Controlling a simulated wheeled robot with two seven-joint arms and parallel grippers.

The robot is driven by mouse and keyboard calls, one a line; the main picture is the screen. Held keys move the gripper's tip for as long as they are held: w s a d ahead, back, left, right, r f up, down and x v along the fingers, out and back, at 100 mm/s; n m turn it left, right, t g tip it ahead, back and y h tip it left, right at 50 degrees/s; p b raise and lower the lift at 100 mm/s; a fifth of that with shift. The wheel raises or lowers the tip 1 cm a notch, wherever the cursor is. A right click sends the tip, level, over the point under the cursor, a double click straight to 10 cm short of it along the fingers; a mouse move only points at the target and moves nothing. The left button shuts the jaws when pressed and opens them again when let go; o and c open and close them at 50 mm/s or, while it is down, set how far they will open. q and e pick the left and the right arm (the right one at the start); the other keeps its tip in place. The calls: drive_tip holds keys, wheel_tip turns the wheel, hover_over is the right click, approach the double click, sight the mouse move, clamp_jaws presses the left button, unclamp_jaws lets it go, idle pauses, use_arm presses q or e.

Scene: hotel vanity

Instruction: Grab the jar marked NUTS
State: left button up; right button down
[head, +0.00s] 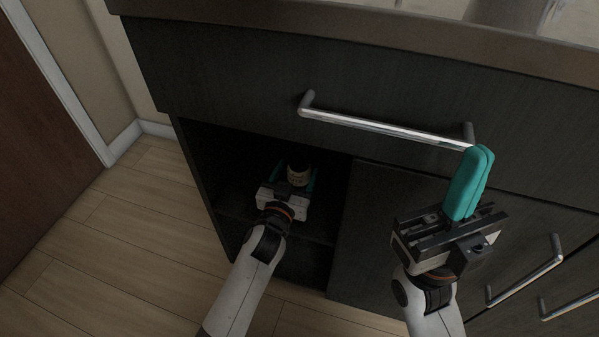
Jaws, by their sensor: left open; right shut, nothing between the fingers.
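A small jar (298,175) with a dark lid and a pale tan body stands inside the dark open compartment of the vanity. Any marking on it is too small to read. My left gripper (294,178) reaches into the compartment. Its teal fingers are open, one on each side of the jar; whether they touch it I cannot tell. The lower part of the jar is hidden by the gripper. My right gripper (470,182) is shut and empty, its teal fingers together and pointing up in front of the cabinet, near the right end of the drawer handle.
The dark vanity cabinet (220,75) has a drawer with a long metal handle (385,125) above the compartment. Another two metal handles (528,272) are at the lower right. The wood floor (130,235) is clear at left, beside a brown door (35,140).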

sight(302, 156)
use_arm(q)
drive_tip(key=b+x, duration=0.1)
drive_tip(key=x, duration=0.1)
drive_tip(key=b+x, duration=0.1)
drive_tip(key=x, duration=0.2)
drive_tip(key=shift+a+b, duration=0.2)
drive_tip(key=shift+b, duration=0.15)
drive_tip(key=shift+w+d, duration=0.15)
drive_tip(key=shift+w, duration=0.2)
drive_tip(key=shift+r, duration=0.1)
drive_tip(key=c, duration=1.1)
